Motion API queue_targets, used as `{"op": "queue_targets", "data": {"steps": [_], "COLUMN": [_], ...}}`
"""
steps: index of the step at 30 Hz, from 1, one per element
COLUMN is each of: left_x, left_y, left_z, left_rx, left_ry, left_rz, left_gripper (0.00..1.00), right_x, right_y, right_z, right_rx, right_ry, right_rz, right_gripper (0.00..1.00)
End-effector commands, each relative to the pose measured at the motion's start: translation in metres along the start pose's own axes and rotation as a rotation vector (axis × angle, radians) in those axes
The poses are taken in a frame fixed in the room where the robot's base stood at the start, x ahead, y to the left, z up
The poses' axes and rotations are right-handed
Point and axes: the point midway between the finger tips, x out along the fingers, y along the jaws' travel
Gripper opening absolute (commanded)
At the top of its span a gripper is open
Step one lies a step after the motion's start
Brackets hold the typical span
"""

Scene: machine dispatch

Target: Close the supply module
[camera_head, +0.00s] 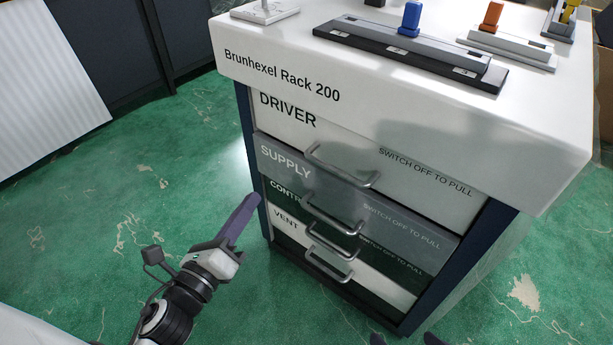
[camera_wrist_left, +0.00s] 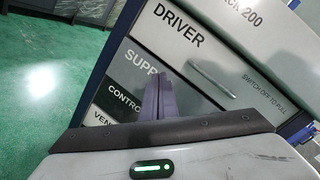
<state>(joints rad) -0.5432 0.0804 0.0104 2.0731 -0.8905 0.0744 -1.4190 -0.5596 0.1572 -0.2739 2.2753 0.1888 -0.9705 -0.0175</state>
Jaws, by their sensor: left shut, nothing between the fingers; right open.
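The supply module (camera_head: 285,178) is the grey drawer marked SUPPLY, second from the top in the rack. Its front seems to stand out a little from the rack. Its metal handle (camera_head: 335,214) is near its lower edge. My left gripper (camera_head: 253,200) is shut and empty, its purple fingers pointing up at the rack's left edge, beside the lower drawers. In the left wrist view the fingers (camera_wrist_left: 158,98) overlap the SUPPLY label on the module front (camera_wrist_left: 135,72); contact cannot be told. Two dark tips at the bottom edge appear to be my right gripper (camera_head: 405,340), open.
The DRIVER drawer (camera_head: 285,108) is above; CONTROL (camera_head: 280,190) and VENT (camera_head: 285,222) drawers are below. The white rack top (camera_head: 270,50) overhangs them and carries a blue switch (camera_head: 410,18) and an orange switch (camera_head: 491,15). Green floor (camera_head: 130,190) is clear at left.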

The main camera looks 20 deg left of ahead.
Motion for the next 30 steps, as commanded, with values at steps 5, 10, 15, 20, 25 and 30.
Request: {"op": "queue_targets", "data": {"steps": [5,10,15,20,25,30], "left_x": [-0.008,-0.01,0.01,0.044,0.079,0.105], "left_y": [-0.014,-0.017,-0.022,-0.03,-0.036,-0.04], "left_z": [-0.024,-0.038,-0.042,-0.047,-0.054,-0.059], "left_rx": [0.56,0.749,0.762,0.759,0.757,0.756], "left_ry": [0.069,0.098,0.098,0.096,0.096,0.097], "left_rz": [-0.171,-0.241,-0.249,-0.248,-0.247,-0.245], "left_gripper": [0.0,0.0,0.0,0.0,0.0,0.0], "right_x": [0.0,-0.001,-0.003,-0.006,-0.009,-0.009], "right_y": [0.002,0.003,0.003,0.005,0.008,0.008], "right_z": [0.004,0.007,0.005,-0.002,-0.003,0.002], "right_rx": [0.005,0.008,0.011,0.015,0.022,0.029], "right_ry": [-0.007,-0.013,-0.006,0.017,0.032,0.029], "right_rz": [0.009,0.012,0.015,0.024,0.035,0.038], "right_gripper": [0.76,0.76,0.76,0.76,0.76,0.76]}}
